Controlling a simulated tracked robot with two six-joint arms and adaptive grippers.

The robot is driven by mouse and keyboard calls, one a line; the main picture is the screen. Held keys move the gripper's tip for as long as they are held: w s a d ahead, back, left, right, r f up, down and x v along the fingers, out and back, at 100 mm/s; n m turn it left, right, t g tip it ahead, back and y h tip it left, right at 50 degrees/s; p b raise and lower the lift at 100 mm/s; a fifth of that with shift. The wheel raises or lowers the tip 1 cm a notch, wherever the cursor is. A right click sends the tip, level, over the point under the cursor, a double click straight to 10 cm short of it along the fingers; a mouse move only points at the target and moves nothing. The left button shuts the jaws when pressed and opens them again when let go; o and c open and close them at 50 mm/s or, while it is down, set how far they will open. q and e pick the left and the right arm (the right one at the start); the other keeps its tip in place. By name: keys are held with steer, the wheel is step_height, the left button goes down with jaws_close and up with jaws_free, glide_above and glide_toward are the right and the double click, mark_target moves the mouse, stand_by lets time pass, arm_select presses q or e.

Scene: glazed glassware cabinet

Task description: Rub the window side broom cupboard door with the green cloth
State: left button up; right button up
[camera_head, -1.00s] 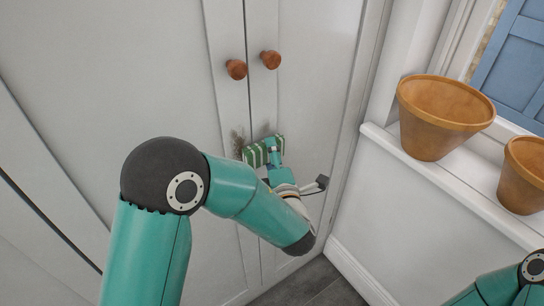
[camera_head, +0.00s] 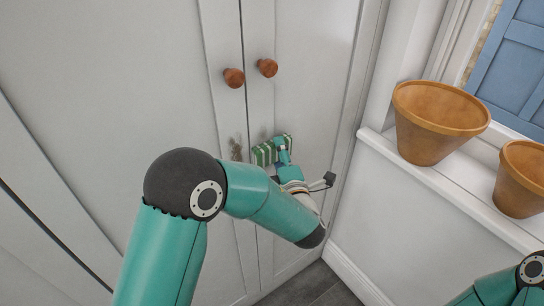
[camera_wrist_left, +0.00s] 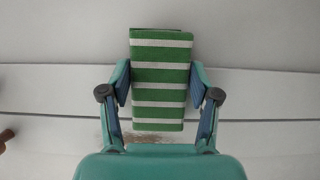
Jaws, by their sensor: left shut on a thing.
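The window side broom cupboard door (camera_head: 315,75) is the narrow right-hand pale grey door, shut, with a round brown knob (camera_head: 268,68). The green cloth (camera_head: 265,155), with white stripes, is at this door, below the knob; I cannot tell how firmly it touches. My left gripper (camera_head: 283,157) is shut on it. In the left wrist view the folded cloth (camera_wrist_left: 160,75) sits between the two fingers. The door surface behind the cloth is hidden. My right gripper is out of view; only part of my right arm shows at the lower right.
The left cupboard door has a brown knob (camera_head: 233,78) and a brownish smudge (camera_head: 236,148) beside the door gap. Two terracotta pots, the larger (camera_head: 430,135) and the smaller (camera_head: 520,185), stand on the white window sill (camera_head: 440,190) at the right.

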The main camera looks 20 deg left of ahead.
mark_target(266, 153)
arm_select(q)
steer(key=shift+s+a+r+p, duration=0.6)
steer(key=shift+s+a+r, duration=0.55)
steer(key=shift+s+a, duration=0.25)
steer(key=shift+s+d+r+p, duration=0.1)
steer(key=shift+d+r+p, duration=0.1)
steer(key=shift+r+p, duration=0.85)
steer(key=shift+w+d+r, duration=0.1)
steer(key=shift+w+d, duration=0.5)
steer(key=shift+w, duration=0.25)
steer(key=shift+w+d, duration=0.6)
steer(key=shift+w, duration=0.2)
steer(key=shift+s+d, duration=0.95)
steer(key=shift+d, duration=0.25)
steer(key=shift+s+d, duration=0.9)
steer(key=shift+d, duration=0.25)
